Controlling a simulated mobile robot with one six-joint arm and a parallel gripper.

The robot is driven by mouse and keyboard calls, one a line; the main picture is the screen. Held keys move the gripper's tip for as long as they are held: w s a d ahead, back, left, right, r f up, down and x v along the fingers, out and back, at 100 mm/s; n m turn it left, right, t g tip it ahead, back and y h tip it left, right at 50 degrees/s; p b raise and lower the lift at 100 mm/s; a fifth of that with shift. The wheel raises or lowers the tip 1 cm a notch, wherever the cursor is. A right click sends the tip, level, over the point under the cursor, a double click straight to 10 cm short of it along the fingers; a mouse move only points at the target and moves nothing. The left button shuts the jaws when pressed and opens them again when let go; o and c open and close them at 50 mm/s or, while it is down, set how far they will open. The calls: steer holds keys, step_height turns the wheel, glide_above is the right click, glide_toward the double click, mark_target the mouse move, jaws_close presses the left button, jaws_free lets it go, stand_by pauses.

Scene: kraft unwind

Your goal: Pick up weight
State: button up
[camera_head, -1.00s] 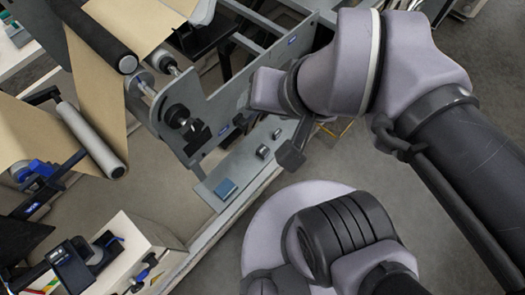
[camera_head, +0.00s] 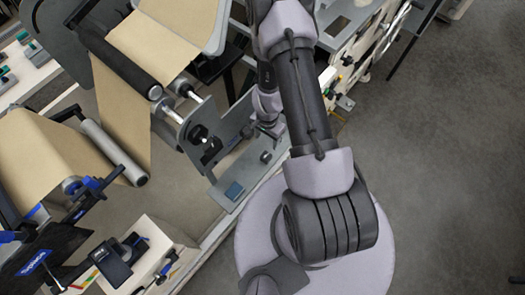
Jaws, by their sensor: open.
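Two small dark metal pieces, which look like the weights, are on the grey machine ledge. One weight (camera_head: 265,157) stands in clear view near the ledge's middle. The other weight (camera_head: 247,132) is farther back, close to the left of my gripper. My gripper (camera_head: 270,130) points down over the ledge, partly hidden behind my forearm. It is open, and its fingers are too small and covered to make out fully. I cannot tell whether it touches either piece.
The upright grey machine plate (camera_head: 215,130) with rollers and brown kraft paper (camera_head: 125,115) stands to the left. A bench with tools (camera_head: 150,245) is at the lower left. Open floor (camera_head: 440,160) lies to the right.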

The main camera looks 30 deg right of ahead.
mark_target(266, 156)
step_height(266, 156, down, 17)
steer(key=b, duration=1.5)
steer(key=shift+r+b, duration=0.1)
steer(key=shift+b, duration=0.3)
steer(key=shift+r+p, duration=0.25)
steer(key=shift+p, duration=0.05)
jaws_close()
